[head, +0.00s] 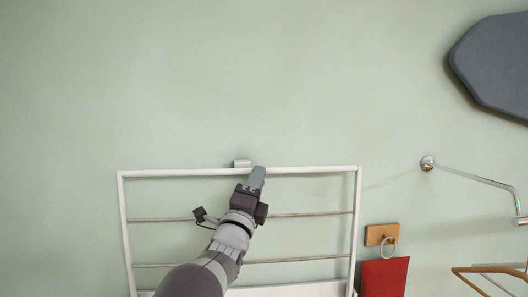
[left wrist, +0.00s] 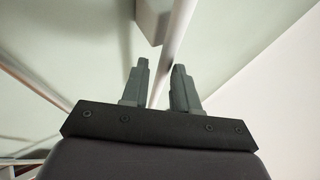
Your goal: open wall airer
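The wall airer (head: 310,169) is a white rectangular frame with thin grey cross rails, standing upright close to the green wall. A small pale block (head: 242,163) sits on the wall just behind its top bar; it also shows in the left wrist view (left wrist: 150,20). My left gripper (head: 259,170) is at the top bar, just right of the block, and hides a short stretch of it. In the left wrist view, its two fingers (left wrist: 160,72) stand apart, with the white bar (left wrist: 180,30) running down between them. I see a gap beside the bar. My right gripper is out of view.
To the right, a red cloth (head: 385,277) hangs below a wooden plaque with a ring (head: 381,235). A metal wall arm (head: 475,179) juts out, with a wooden hanger (head: 490,270) below. A dark grey panel (head: 495,62) is at upper right. The wall above the airer is clear.

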